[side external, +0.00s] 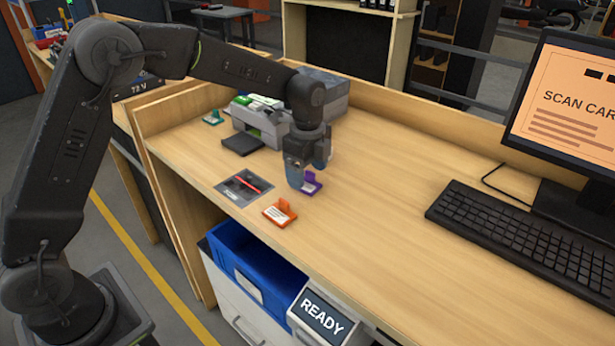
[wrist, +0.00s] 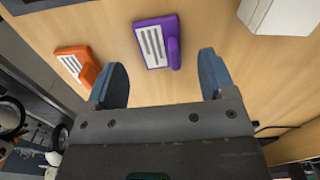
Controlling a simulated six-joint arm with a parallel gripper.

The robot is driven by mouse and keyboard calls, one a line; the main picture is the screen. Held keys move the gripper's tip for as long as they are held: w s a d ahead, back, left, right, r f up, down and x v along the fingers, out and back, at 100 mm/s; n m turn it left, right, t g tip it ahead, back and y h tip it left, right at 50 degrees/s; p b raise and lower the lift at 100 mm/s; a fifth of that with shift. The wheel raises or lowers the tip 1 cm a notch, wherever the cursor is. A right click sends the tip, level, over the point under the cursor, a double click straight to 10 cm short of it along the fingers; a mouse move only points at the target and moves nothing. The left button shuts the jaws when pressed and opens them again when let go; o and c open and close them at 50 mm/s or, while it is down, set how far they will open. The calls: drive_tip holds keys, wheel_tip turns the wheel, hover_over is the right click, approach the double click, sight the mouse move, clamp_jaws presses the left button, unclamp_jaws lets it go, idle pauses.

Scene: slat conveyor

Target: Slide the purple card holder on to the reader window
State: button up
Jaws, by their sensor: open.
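The purple card holder (side external: 311,184) lies on the wooden counter, with a raised tab and a white striped label. In the wrist view the purple card holder (wrist: 157,42) lies ahead of the fingertips, roughly between their lines. My gripper (side external: 308,182) is low over the counter beside the holder, partly hiding it in the side view. In the wrist view my gripper (wrist: 162,80) has its two blue fingers wide apart with nothing between them. The reader window (side external: 244,186) is a dark square with a red line, set in the counter to the left of the holder.
An orange card holder (side external: 280,212) lies near the reader's front right corner. A green one (side external: 213,117) lies further back by a grey printer-like device (side external: 262,120). A keyboard (side external: 515,237) and a monitor (side external: 570,105) stand at right. The counter's middle is clear.

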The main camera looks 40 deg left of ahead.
sight(248, 186)
drive_tip(key=shift+f, duration=1.15)
drive_tip(key=c, duration=1)
drive_tip(key=shift+s+a, duration=1.4)
drive_tip(key=shift+a, duration=0.35)
drive_tip(key=shift+s+a, duration=1.4)
drive_tip(key=shift+a, duration=0.3)
drive_tip(key=shift+s+a, duration=1.4)
drive_tip(key=shift+a, duration=0.35)
drive_tip(key=o, duration=1)
drive_tip(key=shift+c, duration=0.2)
drive_tip(key=shift+r, duration=0.1)
